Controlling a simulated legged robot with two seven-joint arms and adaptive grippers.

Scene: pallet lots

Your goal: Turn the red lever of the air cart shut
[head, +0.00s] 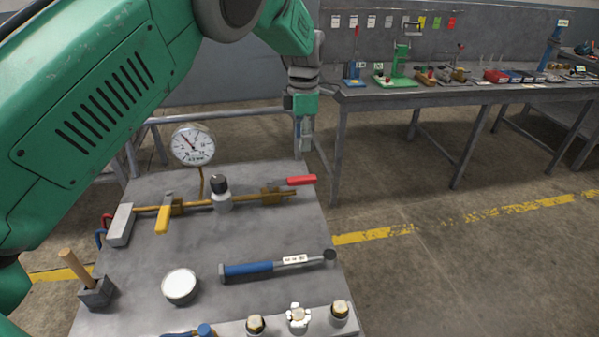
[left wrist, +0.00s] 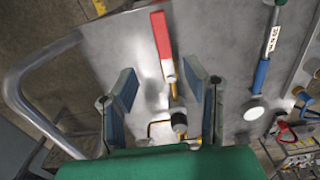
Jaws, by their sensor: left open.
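The air cart (head: 240,235) has a brass pipe (head: 248,208) across its top. The red lever (head: 301,181) is at the pipe's right end and points right, roughly in line with the pipe. My left gripper (head: 304,132) is open and empty, pointing down near the cart's far right edge, beyond the lever in the head view. In the left wrist view the red lever (left wrist: 161,35) lies ahead of the gap between the open fingers (left wrist: 163,80), apart from both. My right gripper is not in view.
A yellow lever (head: 164,213) crosses the pipe at left. A pressure gauge (head: 193,145) and a black-topped fitting (head: 221,192) stand close by. A blue-handled tool (head: 250,269) and a round white-topped tin (head: 180,286) lie nearer. A workbench (head: 460,95) stands behind.

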